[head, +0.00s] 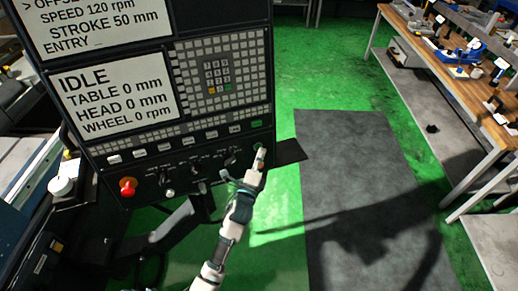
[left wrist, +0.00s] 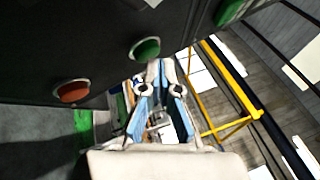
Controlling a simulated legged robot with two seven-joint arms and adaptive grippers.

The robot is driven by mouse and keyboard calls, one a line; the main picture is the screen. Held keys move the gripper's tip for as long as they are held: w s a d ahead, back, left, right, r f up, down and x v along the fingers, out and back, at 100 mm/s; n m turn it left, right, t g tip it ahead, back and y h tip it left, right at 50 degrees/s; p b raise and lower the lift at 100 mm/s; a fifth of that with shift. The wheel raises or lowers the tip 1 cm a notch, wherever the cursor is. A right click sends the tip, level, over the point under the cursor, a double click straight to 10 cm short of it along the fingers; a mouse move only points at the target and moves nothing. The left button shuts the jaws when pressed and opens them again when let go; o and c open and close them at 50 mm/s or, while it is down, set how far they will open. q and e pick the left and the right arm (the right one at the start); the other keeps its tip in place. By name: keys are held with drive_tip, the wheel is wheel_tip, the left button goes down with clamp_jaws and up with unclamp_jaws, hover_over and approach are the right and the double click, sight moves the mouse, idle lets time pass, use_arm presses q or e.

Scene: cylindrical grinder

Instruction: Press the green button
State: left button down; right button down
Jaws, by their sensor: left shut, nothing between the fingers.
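The black control panel (head: 222,160) stands at the left in the head view. My left gripper (head: 261,156) is shut and empty at the panel's lower right corner. In the left wrist view, a round green button (left wrist: 145,49) sits on the dark panel face, just beyond the tips of my left gripper (left wrist: 160,76). A red button (left wrist: 71,91) is to its left, and another green piece (left wrist: 228,12) is at the upper right. In the head view the gripper largely covers the round green button. I cannot tell whether the fingertips touch it. My right gripper is out of view.
A red knob (head: 128,186) is at the panel's lower left. The screen (head: 112,92) reads IDLE. A dark mat (head: 350,180) lies on the green floor. A wooden workbench (head: 440,75) with tools stands at the right.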

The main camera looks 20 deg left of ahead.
use_arm(q)
drive_tip(key=shift+w, duration=0.15)
drive_tip(key=shift+w+a, duration=0.15)
idle(0.4)
idle(0.4)
drive_tip(key=shift+s+d+p, duration=0.3)
drive_tip(key=shift+s+d, duration=0.15)
drive_tip(key=shift+s, duration=0.2)
drive_tip(key=s+d, duration=0.1)
drive_tip(key=s, duration=0.1)
drive_tip(key=s+d+r+p, duration=0.1)
drive_tip(key=s+d, duration=0.1)
drive_tip(key=shift+d, duration=0.1)
drive_tip(key=shift+w, duration=0.1)
idle(0.6)
